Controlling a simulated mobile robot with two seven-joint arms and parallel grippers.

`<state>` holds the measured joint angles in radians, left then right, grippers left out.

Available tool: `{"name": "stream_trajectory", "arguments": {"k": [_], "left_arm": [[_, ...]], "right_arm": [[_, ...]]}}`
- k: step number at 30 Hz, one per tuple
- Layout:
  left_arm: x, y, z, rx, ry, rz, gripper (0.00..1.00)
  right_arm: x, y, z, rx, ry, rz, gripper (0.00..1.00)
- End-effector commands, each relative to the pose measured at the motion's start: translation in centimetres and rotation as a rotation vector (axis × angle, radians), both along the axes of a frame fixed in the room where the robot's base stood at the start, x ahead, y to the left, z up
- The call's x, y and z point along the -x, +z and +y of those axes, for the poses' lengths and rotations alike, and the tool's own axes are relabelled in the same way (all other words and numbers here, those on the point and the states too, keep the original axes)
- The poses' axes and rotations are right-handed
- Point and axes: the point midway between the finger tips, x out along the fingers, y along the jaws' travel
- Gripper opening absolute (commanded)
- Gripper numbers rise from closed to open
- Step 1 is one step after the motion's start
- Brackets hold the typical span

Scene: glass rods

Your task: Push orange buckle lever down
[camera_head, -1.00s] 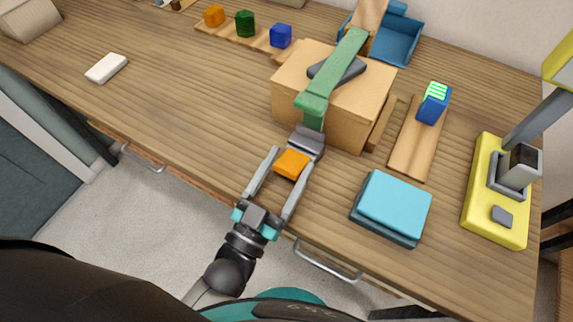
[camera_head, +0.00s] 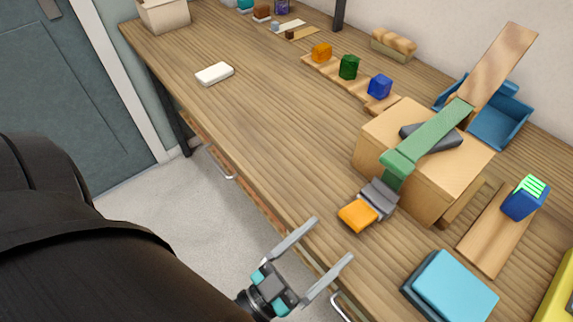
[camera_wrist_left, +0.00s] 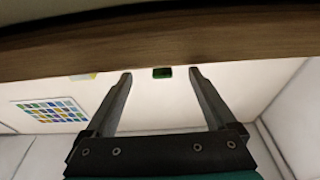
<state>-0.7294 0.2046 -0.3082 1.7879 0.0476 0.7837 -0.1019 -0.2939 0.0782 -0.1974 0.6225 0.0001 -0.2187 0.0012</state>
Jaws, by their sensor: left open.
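The orange buckle lever (camera_head: 358,214) sticks out from the grey buckle (camera_head: 380,196) at the near side of a cardboard box (camera_head: 420,190). A green strap (camera_head: 428,142) runs from the buckle over the box top. My left gripper (camera_head: 330,240) is open and empty, just short of the lever on its near side and apart from it. In the left wrist view, its two fingers are spread below the table edge (camera_wrist_left: 160,52), with a small green thing (camera_wrist_left: 162,72) between the tips that I cannot identify. The lever is not recognizable there. My right gripper is not in view.
A light-blue block (camera_head: 452,285) lies right of the gripper. A wooden strip with a blue block (camera_head: 524,197) is right of the box. Coloured cubes (camera_head: 349,67) stand behind. The tabletop (camera_head: 270,120) left of the box is mostly clear.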

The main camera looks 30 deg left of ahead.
Motion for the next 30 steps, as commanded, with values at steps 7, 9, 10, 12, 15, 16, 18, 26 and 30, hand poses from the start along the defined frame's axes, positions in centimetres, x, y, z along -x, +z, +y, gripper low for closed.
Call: {"name": "stream_trajectory", "arguments": {"k": [7,9,10,12,15,16,18,26,30], "left_arm": [[5.1,-1.4,1.6,-0.001,0.0,0.004,0.9],[5.9,-1.6,1.9,-0.001,0.0,0.002,0.9],[6.3,-1.7,2.1,-0.001,0.0,0.002,0.9],[6.8,-1.9,2.2,-0.002,0.0,0.002,0.9],[7.3,-1.9,2.4,-0.001,0.0,-0.001,0.9],[7.3,-1.9,2.4,0.0,0.0,-0.002,0.9],[7.4,-1.9,2.4,0.0,0.0,-0.002,0.9],[7.5,-1.8,2.4,-0.002,0.0,0.006,0.9],[8.5,-0.5,2.7,-0.023,0.0,0.081,0.9]], "right_arm": [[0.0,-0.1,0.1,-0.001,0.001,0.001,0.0],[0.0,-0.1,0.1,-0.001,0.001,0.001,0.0],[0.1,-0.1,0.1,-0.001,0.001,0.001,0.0],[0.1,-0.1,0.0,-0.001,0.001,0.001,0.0],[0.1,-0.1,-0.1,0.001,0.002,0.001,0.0],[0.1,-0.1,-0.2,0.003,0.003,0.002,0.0],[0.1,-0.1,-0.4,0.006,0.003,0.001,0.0],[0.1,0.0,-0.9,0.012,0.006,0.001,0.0],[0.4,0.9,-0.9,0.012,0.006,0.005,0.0]]}}
